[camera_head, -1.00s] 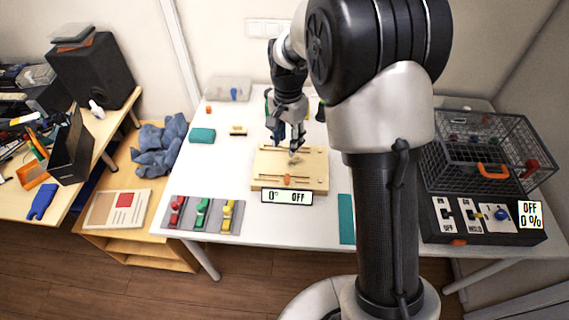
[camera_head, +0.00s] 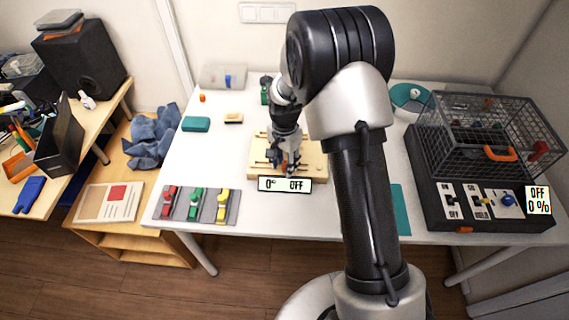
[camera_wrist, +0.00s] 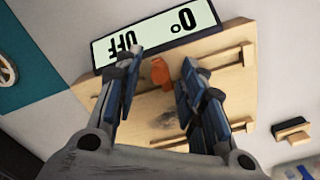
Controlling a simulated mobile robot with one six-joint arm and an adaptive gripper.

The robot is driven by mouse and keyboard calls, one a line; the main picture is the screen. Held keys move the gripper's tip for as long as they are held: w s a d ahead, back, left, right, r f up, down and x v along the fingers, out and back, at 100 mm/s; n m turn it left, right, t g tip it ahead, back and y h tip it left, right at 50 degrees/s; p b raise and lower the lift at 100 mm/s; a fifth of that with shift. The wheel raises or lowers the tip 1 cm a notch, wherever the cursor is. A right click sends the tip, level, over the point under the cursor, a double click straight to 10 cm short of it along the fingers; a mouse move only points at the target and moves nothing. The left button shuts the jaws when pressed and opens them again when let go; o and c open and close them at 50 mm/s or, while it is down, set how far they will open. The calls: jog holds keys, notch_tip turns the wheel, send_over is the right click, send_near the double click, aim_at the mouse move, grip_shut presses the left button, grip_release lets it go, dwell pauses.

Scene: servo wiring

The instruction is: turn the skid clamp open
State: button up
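A pale wooden skid board (camera_head: 314,166) lies on the white table, with dark slots across it. In the wrist view the board (camera_wrist: 222,47) carries an orange clamp knob (camera_wrist: 161,73) near the edge by the display. A display (camera_head: 285,185) on that edge reads 0° and OFF. My gripper (camera_head: 283,165) is over the front part of the board, pointing down, and largely hides the knob in the head view. In the wrist view my gripper (camera_wrist: 159,66) is open, with one blue-grey finger on each side of the knob. Contact with the knob cannot be told.
Red, green and yellow clamps sit on a grey strip (camera_head: 182,215) at the front left. A black box (camera_head: 437,191) with switches and a wire cage (camera_head: 490,110) stands at the right. A teal strip (camera_head: 400,210) lies between. The table left of the board is mostly clear.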

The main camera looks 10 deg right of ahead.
grip_shut()
dwell(0.5)
